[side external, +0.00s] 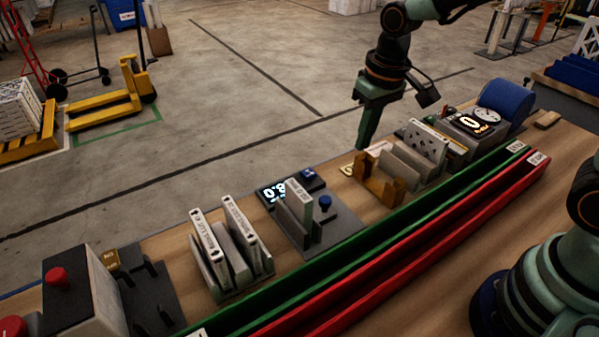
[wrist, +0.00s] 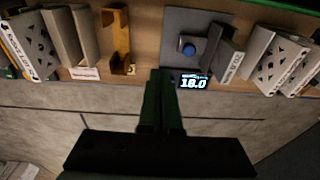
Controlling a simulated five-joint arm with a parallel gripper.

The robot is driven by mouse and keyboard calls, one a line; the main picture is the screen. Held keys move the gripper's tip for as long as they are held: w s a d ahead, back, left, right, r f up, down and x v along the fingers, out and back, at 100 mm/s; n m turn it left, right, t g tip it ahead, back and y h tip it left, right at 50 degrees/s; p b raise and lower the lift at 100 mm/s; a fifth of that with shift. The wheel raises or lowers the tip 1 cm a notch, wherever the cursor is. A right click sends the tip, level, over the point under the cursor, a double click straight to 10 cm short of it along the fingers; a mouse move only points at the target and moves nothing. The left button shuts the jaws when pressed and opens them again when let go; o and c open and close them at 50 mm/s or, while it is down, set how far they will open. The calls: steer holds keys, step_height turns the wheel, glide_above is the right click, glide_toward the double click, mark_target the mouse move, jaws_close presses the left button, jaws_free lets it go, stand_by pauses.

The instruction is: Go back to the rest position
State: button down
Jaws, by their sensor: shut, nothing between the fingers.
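My gripper (side external: 369,130) is shut and empty. In the side view it points down over the far edge of the workbench, beside the yellow-brown holder (side external: 378,188) and apart from it. In the wrist view my gripper (wrist: 163,75) shows as two dark green fingers lying together, between the yellow holder (wrist: 117,40) and the grey test fixture (wrist: 190,32). The fixture has a blue knob (wrist: 188,49) and a lit display (wrist: 191,82) that seems to read 18.0. A boxed filter (side external: 299,196) stands in the fixture in the side view.
White boxed filters (side external: 209,243) stand in a grey rack at the left. Another patterned filter (side external: 425,142) stands in a rack at the right. A green rail (side external: 400,215) and a red rail (side external: 430,235) run along the bench.

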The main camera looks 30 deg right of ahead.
steer(key=s+d+r+t, duration=0.4)
steer(key=s+d+r, duration=0.2)
steer(key=s+r, duration=0.2)
steer(key=shift+s+d, duration=0.35)
